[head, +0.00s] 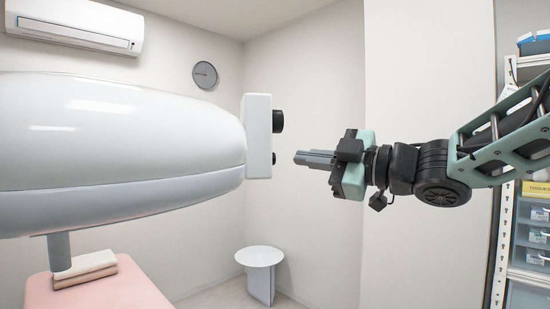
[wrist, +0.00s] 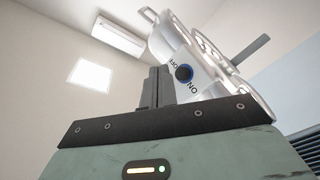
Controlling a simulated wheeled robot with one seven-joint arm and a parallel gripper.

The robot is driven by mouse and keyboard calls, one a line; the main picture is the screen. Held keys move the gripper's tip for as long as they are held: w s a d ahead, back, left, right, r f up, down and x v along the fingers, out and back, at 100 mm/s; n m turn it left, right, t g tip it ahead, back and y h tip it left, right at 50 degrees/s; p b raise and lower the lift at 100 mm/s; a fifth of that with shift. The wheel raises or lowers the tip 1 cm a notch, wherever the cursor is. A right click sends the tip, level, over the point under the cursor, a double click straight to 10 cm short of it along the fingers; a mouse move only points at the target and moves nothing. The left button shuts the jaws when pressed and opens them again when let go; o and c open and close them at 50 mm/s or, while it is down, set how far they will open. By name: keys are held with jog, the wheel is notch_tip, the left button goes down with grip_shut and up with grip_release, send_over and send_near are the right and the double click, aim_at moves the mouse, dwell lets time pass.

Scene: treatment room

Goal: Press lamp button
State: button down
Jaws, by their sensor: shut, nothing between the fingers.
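The lamp (head: 120,150) is a large white rounded head filling the left of the head view. A pale box (head: 257,135) sits on its right end. A larger black knob (head: 278,121) and, below it, a small black button (head: 275,158) stick out of the box. In the wrist view the lamp (wrist: 215,50) shows a dark blue-ringed knob (wrist: 183,73) marked ON and OFF; I cannot make out the small button there. My gripper (head: 297,157) is shut and empty, pointing left, level with the small button and a short gap from it. Its fingers (wrist: 156,86) also show in the wrist view.
A pink bed (head: 105,290) with folded towels (head: 86,267) is below the lamp. A small round white table (head: 260,257) stands at the back. A shelf with bins (head: 530,235) is at the right edge. The air between gripper and box is clear.

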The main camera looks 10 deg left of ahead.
jog(key=shift+w+d, duration=0.3)
jog(key=shift+d, duration=0.45)
jog(key=shift+w+d, duration=0.25)
jog(key=shift+d, duration=0.5)
jog(key=s+d+f+m+h+b, duration=0.1)
jog(key=s+f+m+h, duration=0.25)
jog(key=f, duration=0.45)
jog(key=s+d+f+m+h+b, duration=0.1)
jog(key=s+d+f+m+h, duration=0.1)
jog(key=f+m+h, duration=0.35)
jog(key=s+d+f+m+h+b, duration=0.1)
jog(key=s+f+m+h, duration=0.15)
jog(key=f, duration=0.75)
jog(key=s+d+f+m+g+h, duration=0.1)
jog(key=s+d+f+g, duration=0.1)
jog(key=s+f, duration=0.2)
jog(key=s+d+f+m+g+h+b, duration=0.1)
jog(key=s+f, duration=0.4)
jog(key=s, duration=0.6)
jog(key=s+d+f+m+g+h, duration=0.1)
jog(key=s+d+f+g+h, duration=0.1)
jog(key=s+d+f+g, duration=0.2)
jog(key=s+g, duration=0.1)
jog(key=s, duration=0.2)
jog(key=shift+s+d+f+h+b, duration=0.15)
jog(key=shift+s+f+h+b, duration=0.1)
jog(key=shift+h+b, duration=0.15)
jog(key=shift+w, duration=0.15)
